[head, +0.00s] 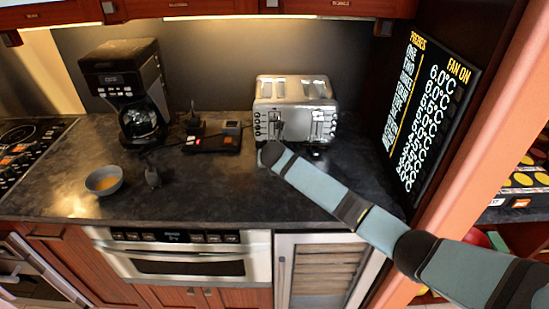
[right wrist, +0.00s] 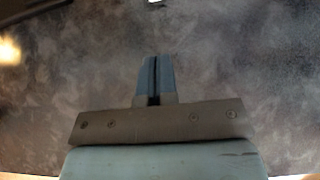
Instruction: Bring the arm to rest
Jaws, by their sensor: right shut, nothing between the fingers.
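My right arm (head: 325,190) comes in from the lower right in the head view, over the dark counter (head: 225,190). Its far end is in front of the silver toaster (head: 295,92), and I cannot tell whether it touches it. In the right wrist view my right gripper (right wrist: 151,62) has its fingers together with nothing between them, before a dark mottled surface. In the head view the fingers are hard to make out. The microwave drawer (head: 185,267) under the counter looks shut. My left gripper is not in view.
A black coffee maker (head: 122,75) stands at the back left. A stove (head: 22,150) is at the far left, a menu board (head: 430,105) at the right.

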